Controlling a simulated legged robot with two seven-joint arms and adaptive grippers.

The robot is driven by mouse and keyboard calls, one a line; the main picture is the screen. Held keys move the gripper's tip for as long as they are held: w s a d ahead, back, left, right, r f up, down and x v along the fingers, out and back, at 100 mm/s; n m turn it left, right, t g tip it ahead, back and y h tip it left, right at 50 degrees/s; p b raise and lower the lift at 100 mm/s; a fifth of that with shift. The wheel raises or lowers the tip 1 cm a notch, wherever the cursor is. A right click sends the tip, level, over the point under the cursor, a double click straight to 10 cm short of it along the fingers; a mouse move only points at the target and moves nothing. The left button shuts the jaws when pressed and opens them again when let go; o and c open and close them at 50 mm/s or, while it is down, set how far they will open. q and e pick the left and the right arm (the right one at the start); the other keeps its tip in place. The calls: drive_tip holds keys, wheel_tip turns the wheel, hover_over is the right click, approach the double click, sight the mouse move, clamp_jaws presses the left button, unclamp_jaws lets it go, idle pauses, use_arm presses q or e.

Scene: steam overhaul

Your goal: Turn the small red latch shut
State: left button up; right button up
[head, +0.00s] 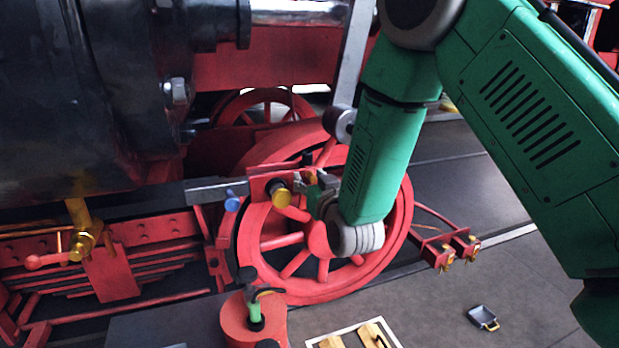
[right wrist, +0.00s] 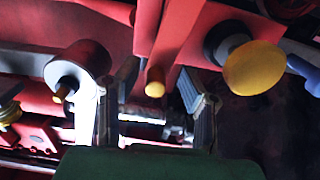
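The small red latch (right wrist: 154,60) shows in the right wrist view as a narrow red piece with a yellow end, in front of a wider red bar. My right gripper (right wrist: 156,82) has its two dark fingers apart, one on each side of the yellow end, with gaps that look clear. In the head view my right gripper (head: 318,188) is at the red wheel, by a small yellow tip (head: 311,178); the latch itself is mostly hidden there by the gripper and my green arm. My left gripper is in neither view.
A larger yellow knob (head: 281,196) and a blue knob (head: 232,203) stick out left of the gripper. A brass valve (head: 83,243) with a red handle is further left. A red cylinder (head: 238,327) holding a green-handled object stands below. A small tray (head: 483,317) lies on the floor.

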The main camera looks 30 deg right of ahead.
drive_tip(key=shift+d, duration=0.1)
drive_tip(key=shift+d+f, duration=0.1)
drive_tip(key=shift+d, duration=0.05)
clamp_jaws()
drive_tip(key=shift+f+m, duration=0.1)
drive_tip(key=shift+m, duration=0.2)
